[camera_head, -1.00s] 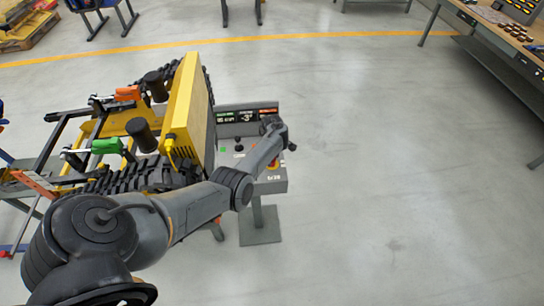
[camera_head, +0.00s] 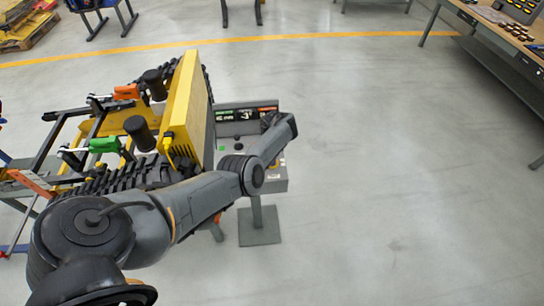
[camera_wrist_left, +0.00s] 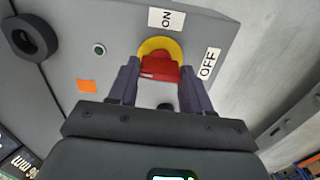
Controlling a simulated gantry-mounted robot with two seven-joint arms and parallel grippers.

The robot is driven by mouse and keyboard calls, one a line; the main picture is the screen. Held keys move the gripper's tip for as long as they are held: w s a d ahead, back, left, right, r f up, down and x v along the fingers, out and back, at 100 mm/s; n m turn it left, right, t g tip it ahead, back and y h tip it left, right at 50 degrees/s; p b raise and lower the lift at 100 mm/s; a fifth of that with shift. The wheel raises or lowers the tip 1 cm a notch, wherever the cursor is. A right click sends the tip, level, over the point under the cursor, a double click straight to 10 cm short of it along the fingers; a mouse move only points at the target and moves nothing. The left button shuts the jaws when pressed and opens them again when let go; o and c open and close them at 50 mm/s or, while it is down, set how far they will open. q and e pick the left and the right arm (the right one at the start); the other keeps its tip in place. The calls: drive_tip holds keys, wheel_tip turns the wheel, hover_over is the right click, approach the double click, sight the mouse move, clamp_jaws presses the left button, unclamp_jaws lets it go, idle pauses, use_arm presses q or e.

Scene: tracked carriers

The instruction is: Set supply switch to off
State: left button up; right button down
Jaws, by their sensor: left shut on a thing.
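The supply switch (camera_wrist_left: 160,69) is a red rotary handle on a yellow round plate, on a grey control box. In the left wrist view, a white ON label (camera_wrist_left: 166,19) is above it and an OFF label (camera_wrist_left: 208,63) is to its right. My left gripper (camera_wrist_left: 160,78) has one finger on each side of the red handle and is shut on it. I cannot tell exactly which label the handle points to. My right gripper is in neither view.
The box (camera_head: 277,187) stands on a post with a floor plate (camera_head: 260,232). A yellow-and-black tracked carrier (camera_head: 187,105) is close on the left. Floor to the right is clear.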

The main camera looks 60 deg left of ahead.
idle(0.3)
use_arm(q)
drive_tip(key=o, duration=1.1)
drive_tip(key=shift+c, duration=0.2)
drive_tip(key=shift+r, duration=0.1)
drive_tip(key=shift+r, duration=0.25)
wheel_tip(320, 180, up, 10)
drive_tip(key=p, duration=0.3)
